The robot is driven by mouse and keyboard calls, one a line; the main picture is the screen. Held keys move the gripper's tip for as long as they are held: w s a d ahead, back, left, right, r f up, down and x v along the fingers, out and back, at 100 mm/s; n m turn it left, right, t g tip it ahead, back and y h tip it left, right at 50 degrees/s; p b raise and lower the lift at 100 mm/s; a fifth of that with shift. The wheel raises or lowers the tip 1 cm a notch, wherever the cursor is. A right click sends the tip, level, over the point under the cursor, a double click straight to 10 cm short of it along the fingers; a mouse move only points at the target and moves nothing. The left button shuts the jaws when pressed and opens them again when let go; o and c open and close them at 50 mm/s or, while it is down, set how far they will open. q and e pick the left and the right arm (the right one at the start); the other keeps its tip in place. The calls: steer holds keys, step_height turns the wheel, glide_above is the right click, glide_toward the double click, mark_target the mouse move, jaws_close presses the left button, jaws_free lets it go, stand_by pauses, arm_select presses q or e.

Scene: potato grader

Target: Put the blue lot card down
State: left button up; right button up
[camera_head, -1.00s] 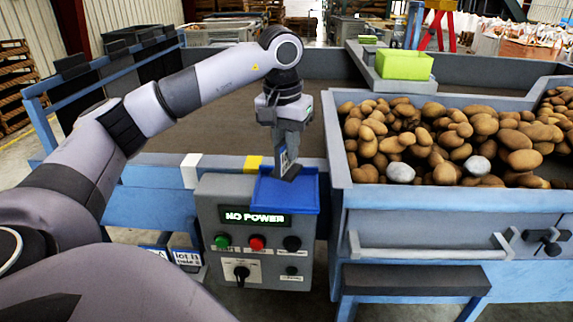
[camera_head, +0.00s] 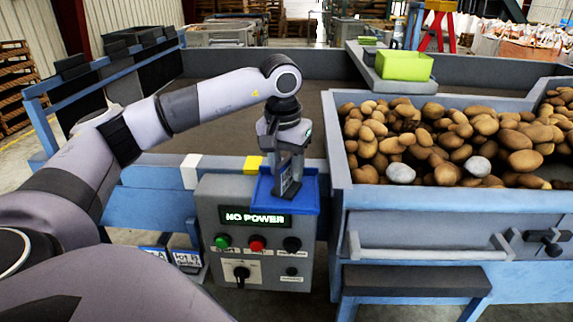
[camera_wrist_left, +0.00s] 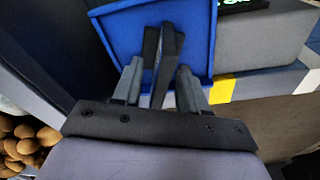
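My left gripper (camera_head: 287,172) points down over the blue tray (camera_head: 311,200) on top of the control box. My right gripper is not in view.
The grey control box (camera_head: 257,238) reads "NO POWER" and has several buttons. A yellow block (camera_head: 253,164) and a white block (camera_head: 190,170) are left of the tray. A potato bin (camera_head: 450,198) stands right, with a green box (camera_head: 404,65) behind. Blue-white labels (camera_head: 187,258) hang low left.

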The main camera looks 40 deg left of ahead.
arm_select(q)
step_height(320, 180, up, 12)
steer(key=s, duration=0.1)
steer(key=shift+s+d+r+p, duration=0.15)
steer(key=shift+s+d+p, duration=0.1)
steer(key=shift+p, duration=0.15)
stand_by(0.6)
